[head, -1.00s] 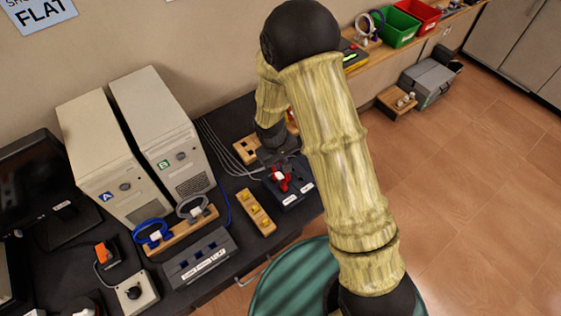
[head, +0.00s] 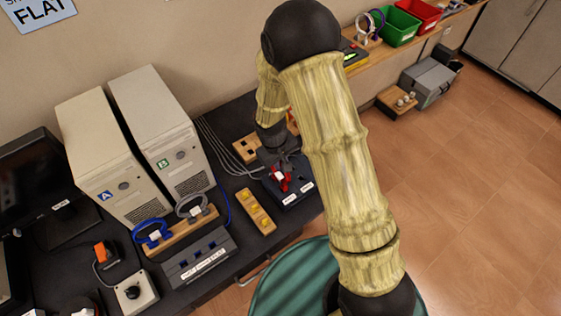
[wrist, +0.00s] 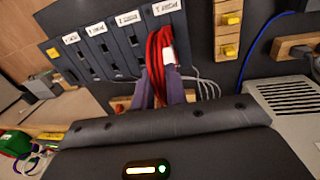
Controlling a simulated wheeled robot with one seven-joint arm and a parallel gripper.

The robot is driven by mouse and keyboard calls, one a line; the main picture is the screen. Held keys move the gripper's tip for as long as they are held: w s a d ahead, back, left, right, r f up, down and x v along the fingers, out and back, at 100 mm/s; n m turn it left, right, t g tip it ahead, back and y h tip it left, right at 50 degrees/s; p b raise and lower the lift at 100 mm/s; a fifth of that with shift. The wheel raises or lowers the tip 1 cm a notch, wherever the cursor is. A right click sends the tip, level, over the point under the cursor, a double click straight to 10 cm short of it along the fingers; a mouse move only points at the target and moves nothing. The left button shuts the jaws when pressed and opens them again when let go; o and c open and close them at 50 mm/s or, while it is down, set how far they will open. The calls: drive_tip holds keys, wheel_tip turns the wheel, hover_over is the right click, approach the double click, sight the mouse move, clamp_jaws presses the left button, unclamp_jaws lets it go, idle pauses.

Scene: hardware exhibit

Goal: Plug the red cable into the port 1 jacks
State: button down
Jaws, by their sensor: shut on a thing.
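The red cable (wrist: 154,55) is a bundled loop with a white tag (wrist: 168,56). In the head view the red cable (head: 279,181) shows below my gripper (head: 278,165), over the dark jack panel (head: 297,193). In the wrist view the panel (wrist: 104,50) has a row of slots with white labels, too small to read. The cable is in front of the rightmost labelled column. I cannot tell whether its plugs touch the jacks.
A wooden strip with yellow blocks (head: 256,211) lies left of the panel. Blue (head: 152,233) and grey (head: 193,207) cables hang on a wooden rack. A second grey panel (head: 200,258) is in front. Two computer towers (head: 165,135) stand behind. Grey wires run behind the panel.

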idle(0.4)
drive_tip(key=c, duration=1.3)
unclamp_jaws()
drive_tip(key=shift+w+d, duration=0.1)
drive_tip(key=shift+c, duration=0.2)
drive_tip(key=shift+o, duration=0.7)
drive_tip(key=o, duration=0.5)
drive_tip(key=shift+a, duration=0.2)
drive_tip(key=shift+s, duration=0.2)
drive_tip(key=shift+w+d, duration=0.1)
